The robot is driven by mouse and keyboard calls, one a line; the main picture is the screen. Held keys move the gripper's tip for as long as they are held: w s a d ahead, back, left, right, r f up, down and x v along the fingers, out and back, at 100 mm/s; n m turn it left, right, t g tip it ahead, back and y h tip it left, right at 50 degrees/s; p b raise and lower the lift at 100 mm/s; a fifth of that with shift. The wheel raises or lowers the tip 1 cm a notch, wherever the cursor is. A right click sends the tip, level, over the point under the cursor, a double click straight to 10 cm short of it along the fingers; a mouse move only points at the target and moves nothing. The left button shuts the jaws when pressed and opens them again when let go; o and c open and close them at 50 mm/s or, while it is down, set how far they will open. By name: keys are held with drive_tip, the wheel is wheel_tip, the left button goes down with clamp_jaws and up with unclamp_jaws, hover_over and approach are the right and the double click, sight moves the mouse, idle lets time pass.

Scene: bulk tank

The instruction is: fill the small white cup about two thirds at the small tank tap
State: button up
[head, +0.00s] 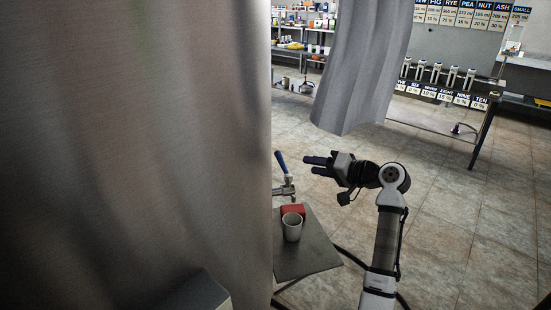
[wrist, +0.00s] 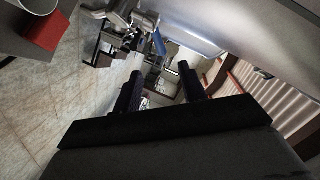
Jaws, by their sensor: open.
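The small white cup (head: 292,230) stands upright on a dark grey shelf (head: 312,258). The tap (head: 283,190) has a blue lever (head: 281,162) tilted up and a metal body, above and just behind the cup. I cannot see the cup's fill level or any stream. My gripper (head: 317,166) is open and empty, to the right of the lever and apart from it. In the wrist view, the gripper (wrist: 158,78) shows two spread fingers with nothing between them. The blue lever (wrist: 158,42) shows beyond them, and the cup (wrist: 38,4) is cut off at the top left.
A large grey surface (head: 140,150) fills the left, and a grey hanging sheet (head: 362,65) is at top centre. A bench with labelled dispensers (head: 440,75) stands at the back right. The tiled floor between is mostly clear.

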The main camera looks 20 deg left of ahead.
sight(280, 160)
drive_tip(key=p+x, duration=0.3)
drive_tip(key=x, duration=1)
clamp_jaws()
